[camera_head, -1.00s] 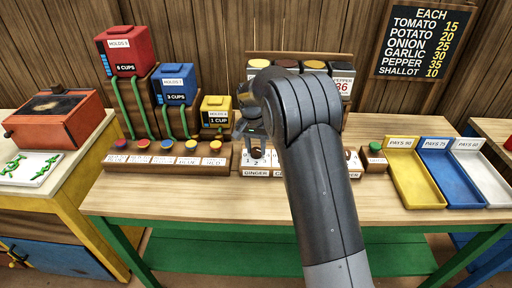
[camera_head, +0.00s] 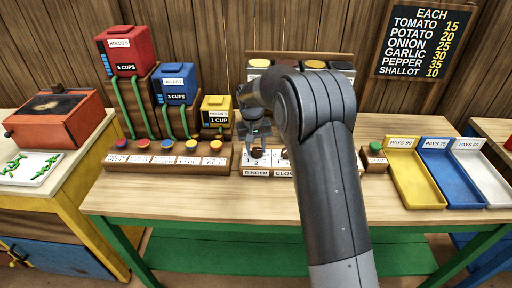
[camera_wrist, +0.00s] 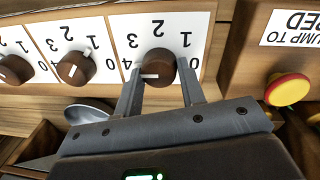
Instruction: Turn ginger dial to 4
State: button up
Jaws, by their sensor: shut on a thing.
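The ginger dial (camera_wrist: 161,62) is a round brown knob with a white pointer mark, on a white face numbered 0 to 4. In the wrist view its mark lies on the left side, toward the 4. My gripper (camera_wrist: 159,72) has one finger on each side of the knob and is shut on it. In the head view my gripper (camera_head: 257,146) is at the dial above the GINGER label (camera_head: 256,173). My arm hides much of the dial row to the right.
Other brown dials (camera_wrist: 76,67) stand beside it. A red-and-yellow button (camera_wrist: 287,90) is on a neighbouring block. Several buttons (camera_head: 191,146) line the left block. A green button (camera_head: 375,147) and coloured trays (camera_head: 416,190) are at right. A metal bowl (camera_wrist: 88,112) sits nearby.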

aim_at(254, 150)
jog(key=o, duration=1)
jog(key=r, duration=1.1)
jog(key=shift+s+a, duration=0.1)
jog(key=shift+a, duration=0.3)
jog(key=shift+f, duration=0.1)
